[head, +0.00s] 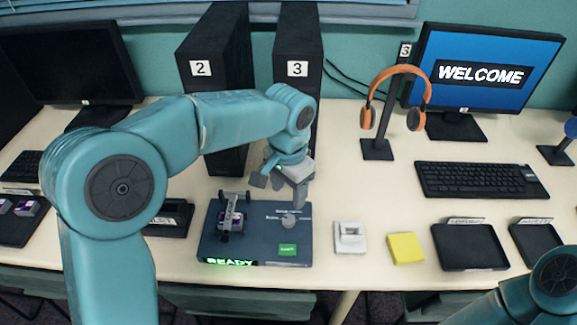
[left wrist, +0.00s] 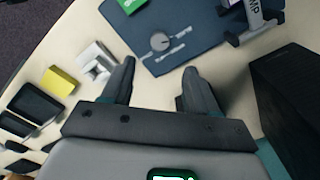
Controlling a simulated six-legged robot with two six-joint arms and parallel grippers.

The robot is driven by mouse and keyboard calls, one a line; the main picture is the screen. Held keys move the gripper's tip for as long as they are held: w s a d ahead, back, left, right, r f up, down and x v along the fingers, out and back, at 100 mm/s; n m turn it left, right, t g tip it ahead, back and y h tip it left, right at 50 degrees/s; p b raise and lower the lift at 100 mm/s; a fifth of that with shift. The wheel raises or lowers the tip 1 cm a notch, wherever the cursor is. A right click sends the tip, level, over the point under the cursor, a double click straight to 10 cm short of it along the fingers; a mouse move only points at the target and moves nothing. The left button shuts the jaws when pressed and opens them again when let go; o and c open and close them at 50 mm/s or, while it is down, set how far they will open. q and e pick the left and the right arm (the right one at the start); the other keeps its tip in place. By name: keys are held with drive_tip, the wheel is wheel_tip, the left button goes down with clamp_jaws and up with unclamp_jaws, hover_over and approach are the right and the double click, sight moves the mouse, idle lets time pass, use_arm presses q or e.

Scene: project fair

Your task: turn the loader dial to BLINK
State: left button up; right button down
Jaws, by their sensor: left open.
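The loader (head: 215,240) is a dark blue board on the table with a lit READY strip on its front edge and a green button (head: 287,250). Its round grey dial (head: 289,220) has small labels around it, too small to read. The dial shows clearly in the left wrist view (left wrist: 160,41), with its pointer setting unclear. My left gripper (head: 283,190) is open above and behind the dial, apart from it. In the left wrist view the dial lies beyond the two spread fingertips (left wrist: 158,68). My right gripper is out of view.
A clamp (head: 231,212) stands on the board's left side. A white block (head: 349,238), a yellow block (head: 405,248) and black trays (head: 468,246) lie to the right. Dark towers (head: 298,45) marked 2 and 3 stand behind. A headphone stand (head: 377,150) is farther right.

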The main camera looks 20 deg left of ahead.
use_arm(q)
wheel_tip(320, 180, up, 6)
drive_tip(key=shift+r+p, duration=0.25)
drive_tip(key=shift+p, duration=0.2)
drive_tip(key=shift+s, duration=0.15)
